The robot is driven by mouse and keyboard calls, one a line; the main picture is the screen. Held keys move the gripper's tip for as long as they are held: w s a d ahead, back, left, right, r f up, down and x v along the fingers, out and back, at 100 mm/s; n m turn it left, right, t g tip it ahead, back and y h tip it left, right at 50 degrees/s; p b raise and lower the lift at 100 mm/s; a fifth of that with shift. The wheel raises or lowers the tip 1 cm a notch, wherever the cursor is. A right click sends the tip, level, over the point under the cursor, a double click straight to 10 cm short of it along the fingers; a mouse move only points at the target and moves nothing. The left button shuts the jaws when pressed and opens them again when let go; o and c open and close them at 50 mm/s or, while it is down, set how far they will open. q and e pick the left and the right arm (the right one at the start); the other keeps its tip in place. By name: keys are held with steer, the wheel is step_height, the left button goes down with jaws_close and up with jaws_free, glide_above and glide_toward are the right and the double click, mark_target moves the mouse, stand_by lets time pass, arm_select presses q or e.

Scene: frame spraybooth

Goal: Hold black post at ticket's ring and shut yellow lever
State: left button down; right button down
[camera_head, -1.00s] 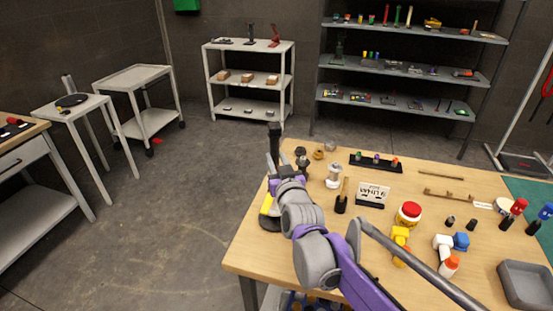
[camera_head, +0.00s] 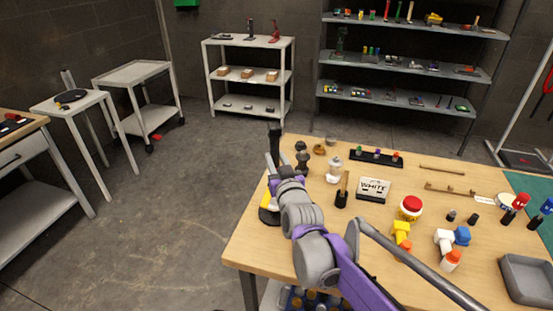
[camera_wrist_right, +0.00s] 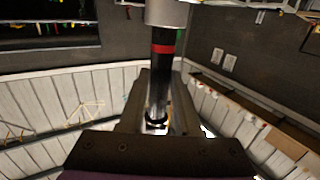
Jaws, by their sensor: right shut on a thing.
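The ticket (camera_head: 374,186) stands on the wooden table and reads "WHITE". My right gripper (camera_head: 274,165) is at the table's left edge, shut on the upright black post (camera_head: 274,132). In the right wrist view the post (camera_wrist_right: 161,72) runs between the jaws (camera_wrist_right: 157,105). A red band (camera_wrist_right: 163,49) shows beyond the jaws, and a pale ring (camera_wrist_right: 157,123) shows low between them. A yellow part (camera_head: 266,201), likely the lever, shows beside a dark round base (camera_head: 268,216), partly hidden by my arm. My left gripper is out of view.
On the table (camera_head: 450,205), a dark grinder-like piece (camera_head: 302,158) stands close right of my gripper. A brush in a black holder (camera_head: 342,190), a red-lidded jar (camera_head: 410,208) and a grey tray (camera_head: 528,279) lie further right. Open floor is on the left.

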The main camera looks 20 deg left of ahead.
steer(key=shift+f+b, duration=0.9)
steer(key=shift+f, duration=0.6)
steer(key=c, duration=0.5)
jaws_free()
steer(key=shift+s, duration=0.1)
